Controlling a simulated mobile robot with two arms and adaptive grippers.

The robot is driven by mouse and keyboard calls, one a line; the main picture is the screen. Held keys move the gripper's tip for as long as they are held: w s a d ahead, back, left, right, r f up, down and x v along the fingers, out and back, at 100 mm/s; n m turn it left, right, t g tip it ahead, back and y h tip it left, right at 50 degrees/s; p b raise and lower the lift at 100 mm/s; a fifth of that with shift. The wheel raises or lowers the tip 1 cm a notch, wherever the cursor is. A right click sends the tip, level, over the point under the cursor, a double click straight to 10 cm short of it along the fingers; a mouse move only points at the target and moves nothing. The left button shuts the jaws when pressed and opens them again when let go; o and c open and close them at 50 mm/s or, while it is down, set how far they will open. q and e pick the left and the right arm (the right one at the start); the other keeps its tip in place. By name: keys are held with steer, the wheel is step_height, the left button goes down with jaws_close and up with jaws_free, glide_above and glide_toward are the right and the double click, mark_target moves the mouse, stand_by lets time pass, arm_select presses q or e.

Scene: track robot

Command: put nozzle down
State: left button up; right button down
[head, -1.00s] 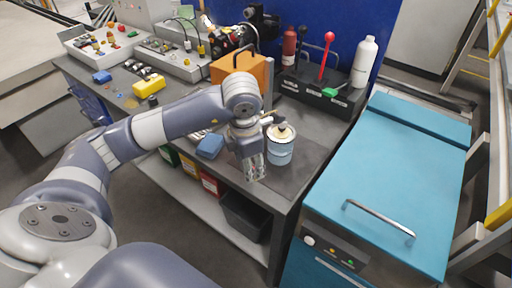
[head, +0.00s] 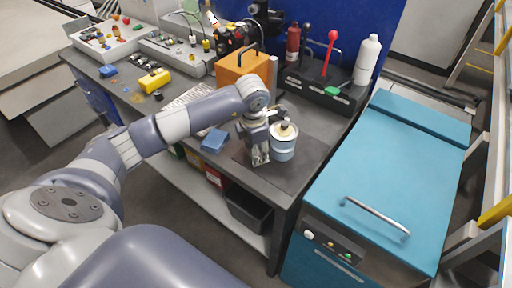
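My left gripper (head: 260,157) points down over the front part of the grey workbench (head: 302,172). It is just left of a white and pale-blue can (head: 283,149) with a dark piece in its light top. A small dark part sticks out from the gripper's wrist toward the can's top; I cannot tell what it is. The fingers are small and seen from the side, so their opening does not show. I cannot pick out a nozzle for certain. My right gripper is not in view.
A blue block (head: 214,140) lies left of the gripper, and an orange box (head: 243,72) stands behind. A black holder (head: 318,92) with bottles and a red-knobbed lever is at the back. A teal cabinet (head: 390,180) is right of the bench.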

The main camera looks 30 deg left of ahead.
arm_select(q)
steer(key=shift+f, duration=0.1)
steer(key=o, duration=1.1)
steer(key=shift+f, duration=0.1)
steer(key=o, duration=0.4)
steer(key=shift+o, duration=0.2)
